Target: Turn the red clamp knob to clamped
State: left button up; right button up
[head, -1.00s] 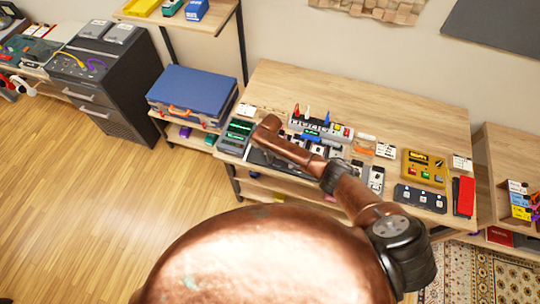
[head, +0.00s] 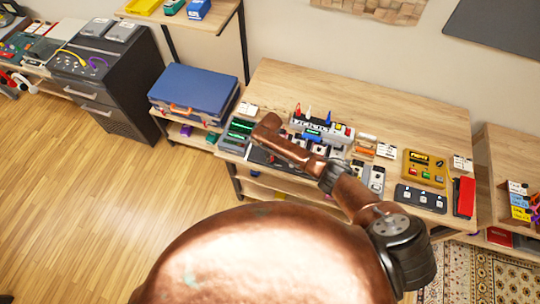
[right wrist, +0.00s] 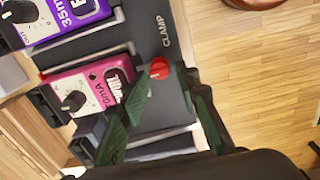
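The red clamp knob (right wrist: 159,68) shows in the right wrist view, a small round knob on a dark grey board beside the word CLAMP. My right gripper (right wrist: 166,80) has its two green fingers apart, one on each side of the knob at its near edge. I cannot tell whether either finger touches it. In the head view my copper right arm reaches over the workbench (head: 420,112) to its left part. It hides the right gripper and the knob there. My left gripper is not in view.
A pink pedal (right wrist: 88,90) and a purple pedal (right wrist: 65,15) sit left of the knob in the right wrist view. A yellow box (head: 424,168) and a black switch strip (head: 420,198) lie farther right on the bench. A blue case (head: 193,92) stands left.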

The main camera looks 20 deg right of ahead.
jog(key=shift+s+d, duration=0.15)
jog(key=shift+d, duration=0.1)
jog(key=shift+r, duration=3.95)
jog(key=shift+a, duration=0.1)
